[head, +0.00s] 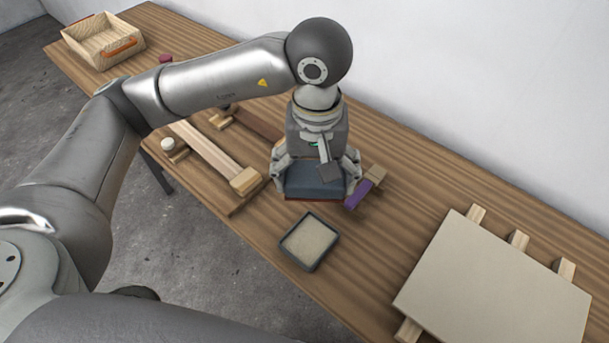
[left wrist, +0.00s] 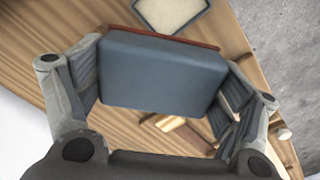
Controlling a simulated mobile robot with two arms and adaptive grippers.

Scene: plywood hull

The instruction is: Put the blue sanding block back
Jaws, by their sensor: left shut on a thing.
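The blue sanding block (head: 314,182) has a dark blue-grey body and a thin reddish-brown layer along its lower edge. My left gripper (head: 316,175) is shut on it, with one finger at each end. In the left wrist view the block (left wrist: 160,72) fills the middle between the fingers of the left gripper (left wrist: 165,95). A small dark-rimmed tray (head: 318,259) with a pale beige inside lies on the table in front of the block; part of it shows in the left wrist view (left wrist: 205,18). I cannot tell whether the block touches the table. My right gripper is not in view.
A wooden clamp-like frame (head: 215,158) lies left. A pale panel (head: 495,280) rests on wooden strips at right. A wooden box (head: 125,44) stands far left. The wall bounds the back.

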